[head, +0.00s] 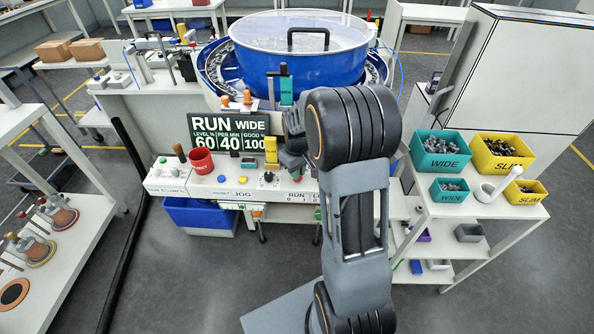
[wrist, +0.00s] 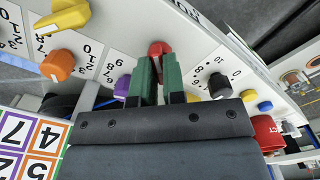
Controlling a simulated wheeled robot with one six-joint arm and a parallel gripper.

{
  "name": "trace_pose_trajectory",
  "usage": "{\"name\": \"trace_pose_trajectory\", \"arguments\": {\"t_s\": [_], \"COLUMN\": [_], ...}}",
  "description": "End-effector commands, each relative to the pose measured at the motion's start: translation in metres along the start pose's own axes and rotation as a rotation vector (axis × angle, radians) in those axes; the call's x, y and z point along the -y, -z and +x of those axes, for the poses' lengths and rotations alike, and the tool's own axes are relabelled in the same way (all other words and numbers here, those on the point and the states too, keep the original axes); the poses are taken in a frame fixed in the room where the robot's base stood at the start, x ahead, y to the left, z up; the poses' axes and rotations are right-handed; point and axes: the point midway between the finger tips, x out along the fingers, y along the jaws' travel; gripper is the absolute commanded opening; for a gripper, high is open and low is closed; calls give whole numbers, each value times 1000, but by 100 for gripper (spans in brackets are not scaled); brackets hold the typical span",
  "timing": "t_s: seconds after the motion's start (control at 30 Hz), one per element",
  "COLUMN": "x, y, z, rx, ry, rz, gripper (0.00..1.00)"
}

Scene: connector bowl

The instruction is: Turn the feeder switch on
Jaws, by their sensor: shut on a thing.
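My gripper (wrist: 157,78) has two green fingers, shut on a red knob (wrist: 160,47) on the white control panel (wrist: 130,28) in the wrist view. Only the knob's top shows past the fingertips. Upside-down RUN lettering stands on the panel's edge near it. The feeder display (head: 235,138) reads RUN, WIDE, 60, 40 and 100. I cannot tell the knob's exact setting.
A purple knob (wrist: 122,87) and a black knob (wrist: 219,86) flank the red one. Orange (wrist: 58,65) and yellow (wrist: 63,16) knobs are farther left. The blue bowl (head: 299,62) stands behind the panel.

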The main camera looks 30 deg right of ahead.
Motion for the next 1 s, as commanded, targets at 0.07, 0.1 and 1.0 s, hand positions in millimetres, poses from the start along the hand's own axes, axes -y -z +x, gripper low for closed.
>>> {"name": "trace_pose_trajectory", "arguments": {"t_s": [0.07, 0.1, 1.0], "x": [0, 0, 0], "y": [0, 0, 1], "z": [0, 0, -12], "rx": [2, 2, -3], "ry": [2, 2, -1], "rz": [5, 5, 2], "gripper": [0, 0, 36]}}
